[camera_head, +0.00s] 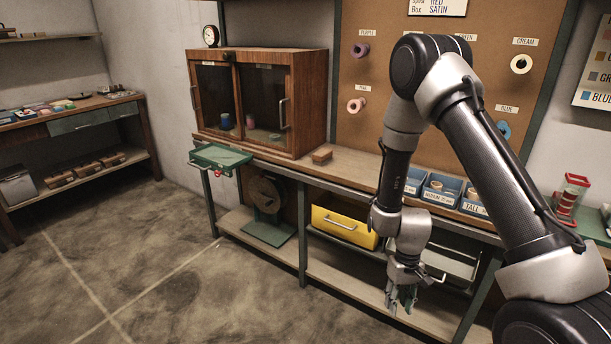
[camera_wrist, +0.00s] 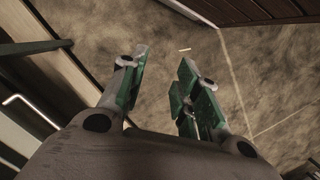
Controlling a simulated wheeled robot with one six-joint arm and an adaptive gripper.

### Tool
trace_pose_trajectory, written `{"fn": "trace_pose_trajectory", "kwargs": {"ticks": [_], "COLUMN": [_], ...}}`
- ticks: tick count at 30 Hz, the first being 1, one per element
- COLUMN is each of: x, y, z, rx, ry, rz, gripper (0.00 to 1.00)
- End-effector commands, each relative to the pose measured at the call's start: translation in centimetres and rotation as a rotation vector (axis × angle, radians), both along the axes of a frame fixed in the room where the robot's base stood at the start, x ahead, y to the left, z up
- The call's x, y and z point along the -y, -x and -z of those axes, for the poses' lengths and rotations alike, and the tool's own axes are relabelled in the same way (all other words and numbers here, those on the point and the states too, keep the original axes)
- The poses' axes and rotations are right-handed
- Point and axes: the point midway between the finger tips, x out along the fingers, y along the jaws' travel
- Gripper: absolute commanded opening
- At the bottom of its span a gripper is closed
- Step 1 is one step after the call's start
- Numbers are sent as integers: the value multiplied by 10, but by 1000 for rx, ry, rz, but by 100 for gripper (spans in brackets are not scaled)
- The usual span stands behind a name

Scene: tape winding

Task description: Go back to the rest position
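My gripper (camera_head: 401,300) hangs at the end of my arm, pointing down, in front of the workbench's lower part in the head view. In the wrist view my gripper (camera_wrist: 160,80) shows its two green-padded fingers spread apart with a clear gap and nothing between them. Bare concrete floor (camera_wrist: 200,60) lies beyond the fingertips. My arm crosses the right side of the head view and hides part of the pegboard and bench.
A yellow drawer (camera_head: 340,228) sits under the bench beside my gripper. Blue bins (camera_head: 441,190) line the bench top. A wooden cabinet (camera_head: 310,90) with dark doors stands at left. A green tray (camera_head: 220,156) juts from the bench. The floor (camera_head: 150,260) at left is clear.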

Motion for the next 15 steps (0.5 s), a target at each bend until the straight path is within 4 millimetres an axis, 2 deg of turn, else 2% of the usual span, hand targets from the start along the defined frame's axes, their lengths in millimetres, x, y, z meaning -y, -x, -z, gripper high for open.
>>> {"fn": "trace_pose_trajectory", "kwargs": {"ticks": [1, 6, 12, 15], "x": [1, 13, 39, 54], "y": [0, 18, 53, 73], "z": [-35, -136, -238, -281], "rx": [-13, -64, -57, -22], "ry": [-12, -19, 0, 15], "rz": [11, 42, 63, 72], "gripper": [32, 32, 32, 32]}}
